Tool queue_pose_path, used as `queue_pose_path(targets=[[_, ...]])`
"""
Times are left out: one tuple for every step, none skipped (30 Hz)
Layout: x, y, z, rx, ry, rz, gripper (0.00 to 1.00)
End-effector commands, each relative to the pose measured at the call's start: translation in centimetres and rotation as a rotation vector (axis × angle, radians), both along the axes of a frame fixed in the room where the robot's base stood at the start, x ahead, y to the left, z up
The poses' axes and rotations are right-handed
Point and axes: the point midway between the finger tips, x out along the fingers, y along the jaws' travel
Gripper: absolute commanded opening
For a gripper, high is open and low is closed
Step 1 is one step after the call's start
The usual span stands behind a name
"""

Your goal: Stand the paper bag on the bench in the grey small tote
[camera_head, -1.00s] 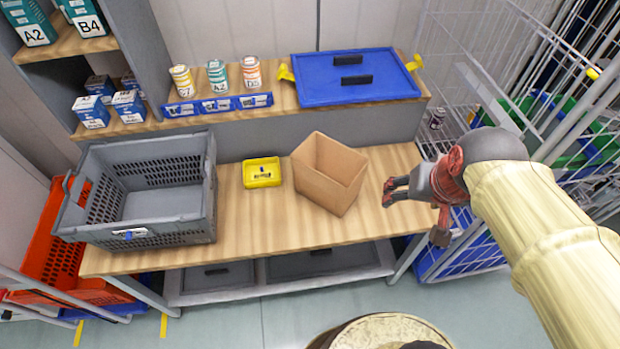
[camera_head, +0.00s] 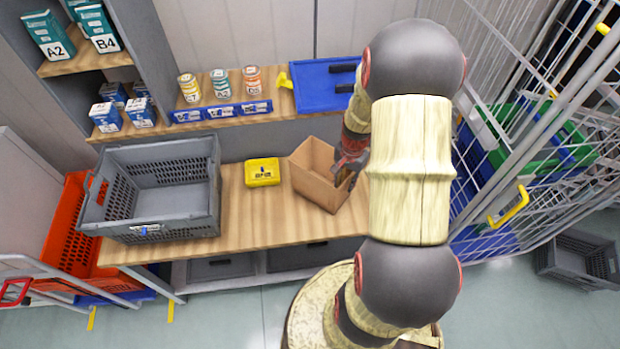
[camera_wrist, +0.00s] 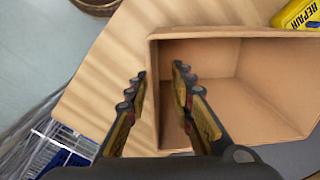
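The brown open-topped paper bag (camera_head: 312,182) stands upright on the wooden bench (camera_head: 262,222), right of the yellow bin. It also shows in the wrist view (camera_wrist: 250,85), where I look down into its empty inside. My gripper (camera_wrist: 159,75) is open, with one finger over the bag's opening and the other outside, the bag's near wall edge between them. Whether a finger touches it I cannot tell. In the head view my gripper (camera_head: 346,176) is at the bag's right edge, partly hidden by my arm. The grey small tote (camera_head: 150,234) stands empty at the bench's left end.
A small yellow bin (camera_head: 262,172) sits between tote and bag. A wire cage trolley (camera_head: 520,130) is at the right. Bare bench lies in front of the bin.

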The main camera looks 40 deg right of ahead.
Motion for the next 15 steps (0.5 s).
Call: queue_pose_path(targets=[[0.0,0.0,-0.8,0.002,0.001,0.001,0.23],[0.0,0.0,-1.1,0.002,0.001,0.002,0.23],[0.0,0.0,-1.5,0.001,0.001,0.002,0.23],[0.0,0.0,-1.7,0.000,0.000,0.002,0.23],[0.1,0.0,-1.8,0.000,0.000,0.003,0.23],[0.0,-0.1,-2.1,0.000,0.000,0.003,0.23],[0.0,-0.1,-2.2,0.000,0.000,0.003,0.23],[0.0,-0.1,-2.5,0.000,0.000,0.003,0.23],[-0.1,-0.2,-2.9,0.001,0.001,0.003,0.23],[-0.2,-0.3,-3.3,0.001,0.001,0.003,0.23],[-0.2,-0.4,-3.7,0.001,0.001,0.002,0.23],[-0.3,-0.5,-4.3,0.001,0.001,0.002,0.23],[-0.3,-0.6,-4.8,0.001,0.001,0.002,0.23],[-0.3,-0.7,-5.2,0.001,0.001,0.002,0.23],[-0.3,-0.6,-5.8,0.001,0.001,0.003,0.23]])
